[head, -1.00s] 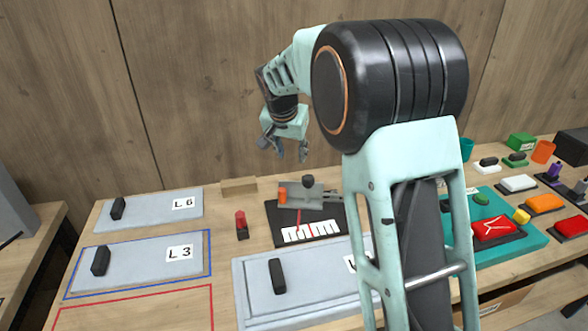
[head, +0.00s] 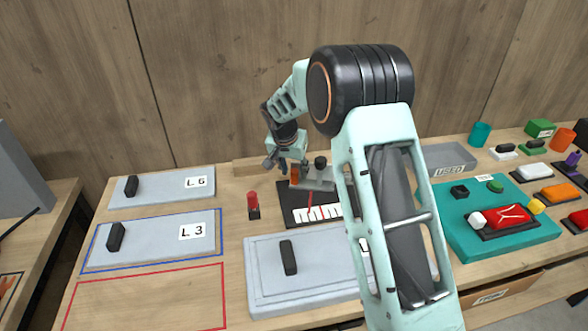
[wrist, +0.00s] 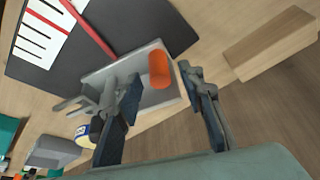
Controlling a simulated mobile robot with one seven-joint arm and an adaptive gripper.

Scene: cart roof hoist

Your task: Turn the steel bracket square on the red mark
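The steel bracket (head: 318,184) is a grey piece with an upright orange post (head: 294,173) at its left end and a dark knob (head: 321,163). It lies at the back of a dark plate (head: 290,218) that carries a white tick scale and a red mark (head: 309,203). In the wrist view, the bracket (wrist: 150,96) looks angled, not clearly square to the red line (wrist: 92,34). My gripper (head: 292,166) is low over the post end. In the wrist view, its open fingers (wrist: 160,78) lie either side of the orange post (wrist: 159,69), with gaps; contact is not visible.
A small red-topped piece (head: 253,205) stands left of the plate. Grey panels with black handles (head: 160,240) lie left and in front. A teal tray (head: 460,228) is at the right.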

